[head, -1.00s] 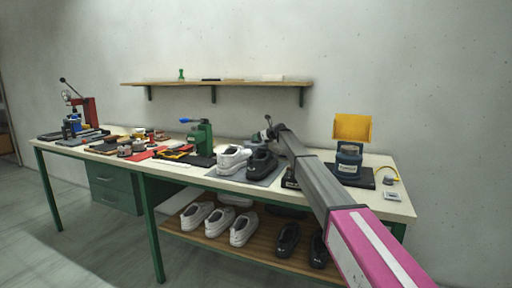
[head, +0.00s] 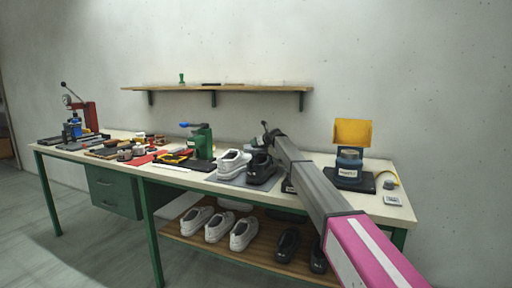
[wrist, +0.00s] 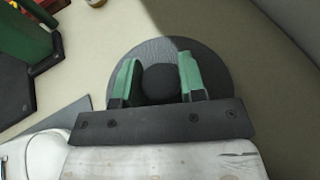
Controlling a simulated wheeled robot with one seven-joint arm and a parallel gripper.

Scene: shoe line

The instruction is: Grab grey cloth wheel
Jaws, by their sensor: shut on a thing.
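The grey cloth wheel (wrist: 215,75) is a round, textured grey disc with a dark round knob (wrist: 159,84) at its middle, seen from above in the wrist view. My gripper (wrist: 157,68) is over it, its two green fingers on either side of the knob, shut on the wheel. The lower part of the disc is hidden by my gripper's dark crossbar. In the head view my gripper (head: 268,132) is at the back of the bench, behind the black shoe, and the wheel is mostly hidden there.
A white shoe (head: 233,164) and a black shoe (head: 262,168) stand on a grey mat in front of my gripper. A green press (head: 202,142) is to the left. A wall shelf (head: 230,89) hangs above.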

